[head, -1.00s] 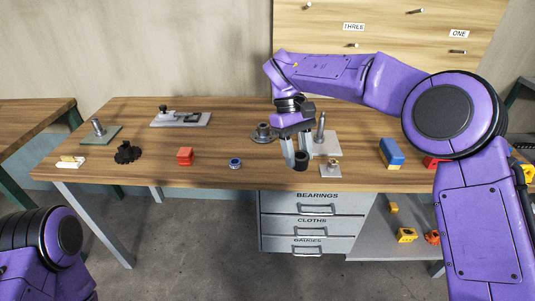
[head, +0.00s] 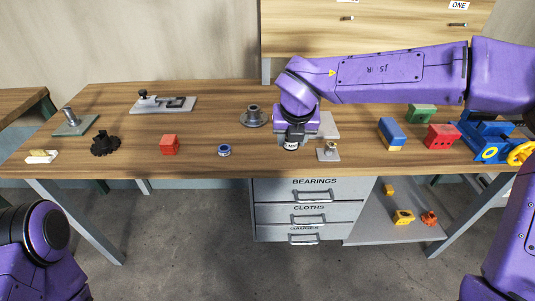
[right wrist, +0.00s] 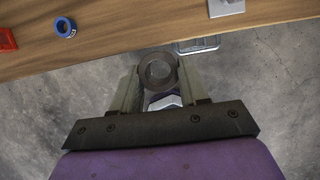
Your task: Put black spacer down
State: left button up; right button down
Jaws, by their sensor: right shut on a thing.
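My right gripper (right wrist: 158,78) is shut on the black spacer (right wrist: 158,54), a dark ring held between the two fingertips in the right wrist view. Its open hole faces that camera. Beneath it in that view are the grey floor and a drawer handle, with the table's front edge beyond. My left gripper is out of view.
On the wooden table (head: 240,168) stand a blue ring (head: 224,150), a red block (head: 170,145), a black gear (head: 105,145), a grey flanged part (head: 253,117) and a small plate with a brass fitting (head: 328,154). Drawers (head: 309,213) are below. Bare tabletop lies between the blue ring and small plate.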

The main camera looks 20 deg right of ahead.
jog(key=n, duration=0.1)
jog(key=s+a+n+y, duration=0.1)
jog(key=n, duration=0.1)
jog(key=shift+s+a+r, duration=0.15)
jog(key=shift+s+r, duration=0.05)
jog(key=shift+r, duration=0.15)
jog(key=shift+a+n, duration=0.1)
jog(key=shift+n, duration=0.2)
jog(key=p, duration=0.3)
send_near(268, 150)
jog(key=w+f+p, duration=0.2)
jog(key=f, duration=0.1)
jog(key=shift+w, duration=0.3)
notch_tip(268, 150, down, 3)
jog(key=shift+s+r, duration=0.1)
jog(key=shift+r, duration=0.05)
jog(key=c, duration=0.5)
grip_release()
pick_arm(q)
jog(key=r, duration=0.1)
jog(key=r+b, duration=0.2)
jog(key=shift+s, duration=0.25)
pick_arm(e)
jog(key=v, duration=1.2)
jog(key=shift+s+d, duration=0.15)
jog(key=shift+d, duration=0.1)
